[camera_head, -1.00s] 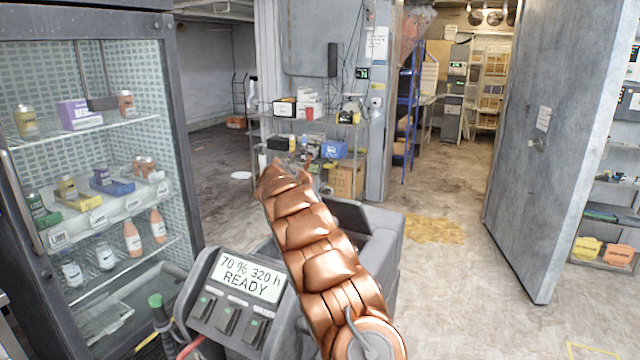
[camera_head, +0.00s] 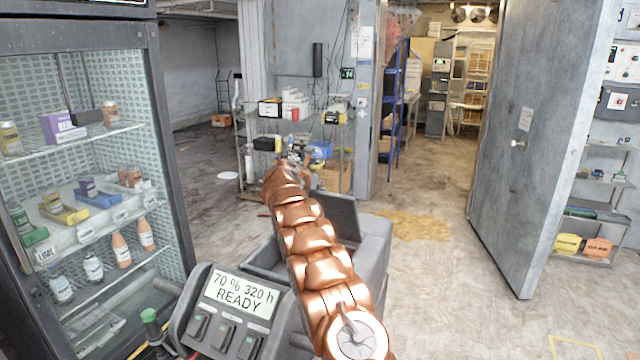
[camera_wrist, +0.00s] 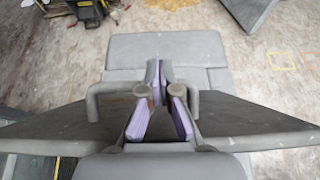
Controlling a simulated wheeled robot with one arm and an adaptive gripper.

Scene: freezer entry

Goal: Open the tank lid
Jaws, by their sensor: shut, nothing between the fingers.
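The grey machine with the tank (camera_head: 375,250) stands in the lower middle of the head view. Its sloped panel (camera_head: 240,295) reads "70 % 320 h READY". A dark flat panel (camera_head: 343,214), which looks like the lid, stands tilted at its top, partly hidden by my copper arm. My gripper (camera_head: 291,160) is small at the arm's far end in the head view. In the wrist view my gripper (camera_wrist: 158,80) has purple-padded fingers that come together, shut and empty, over the grey body (camera_wrist: 160,48). Dark surfaces spread on both sides below them. I cannot tell whether the fingers touch anything.
A glass-door fridge with bottles and boxes (camera_head: 172,150) stands close on the left. A shelf with boxes (camera_head: 296,125) is behind the machine. A large grey door (camera_head: 530,150) stands open at the right. The floor (camera_head: 450,290) between machine and door is clear.

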